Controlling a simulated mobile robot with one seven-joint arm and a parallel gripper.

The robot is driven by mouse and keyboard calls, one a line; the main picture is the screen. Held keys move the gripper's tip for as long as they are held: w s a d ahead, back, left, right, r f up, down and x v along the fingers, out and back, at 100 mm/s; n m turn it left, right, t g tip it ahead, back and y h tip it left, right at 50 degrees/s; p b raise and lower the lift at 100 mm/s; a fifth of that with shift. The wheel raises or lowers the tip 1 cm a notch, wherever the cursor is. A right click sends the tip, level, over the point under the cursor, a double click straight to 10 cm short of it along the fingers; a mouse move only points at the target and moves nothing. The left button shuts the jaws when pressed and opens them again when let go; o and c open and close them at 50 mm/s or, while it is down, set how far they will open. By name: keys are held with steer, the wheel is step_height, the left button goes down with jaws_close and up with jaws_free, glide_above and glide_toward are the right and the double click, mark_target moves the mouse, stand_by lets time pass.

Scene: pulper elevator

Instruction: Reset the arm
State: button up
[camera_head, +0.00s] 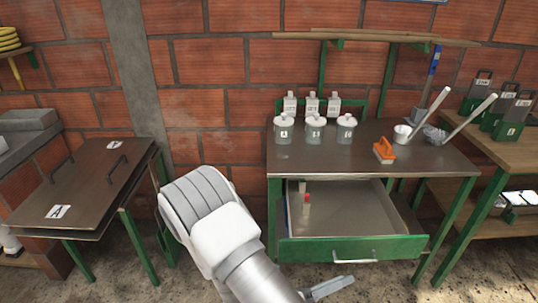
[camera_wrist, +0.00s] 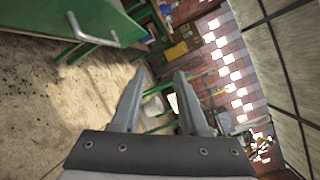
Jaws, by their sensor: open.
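My arm (camera_head: 225,235) reaches across the lower middle of the head view, in front of the green table. My gripper (camera_wrist: 161,74) is open, and nothing shows between its two grey fingers. In the head view one finger (camera_head: 330,287) shows at the bottom edge, below the drawer front. The rest of the gripper is out of frame or hidden there. The green drawer (camera_head: 350,249) is pulled out and holds a small red-topped item (camera_head: 306,204). In the wrist view a green front with a pale handle (camera_wrist: 92,30) shows at the upper left.
The table (camera_head: 400,157) bears several white-lidded jars (camera_head: 314,128), an orange brush (camera_head: 383,151) and a white cup (camera_head: 402,133). A brown-topped table (camera_head: 85,185) with handles stands left. Another table (camera_head: 510,153) with green-based blocks stands right. Bare floor shows in the wrist view.

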steer(key=s+r+m+y+p, duration=0.3)
steer(key=r+m+y, duration=0.2)
steer(key=r+m, duration=0.6)
steer(key=s+a+r+m+y+p, duration=0.1)
steer(key=s+r+m+y+p, duration=0.2)
steer(key=r+m+y, duration=0.3)
steer(key=s+a+r+m+g+y+p, duration=0.1)
steer(key=s+r+m+y+p, duration=0.2)
steer(key=r+m, duration=1.3)
step_height(320, 180, up, 3)
steer(key=s+y, duration=0.1)
steer(key=y, duration=0.1)
steer(key=shift+s+m+y+p, duration=0.15)
steer(key=shift+m+y+p, duration=0.15)
steer(key=shift+m+y, duration=0.1)
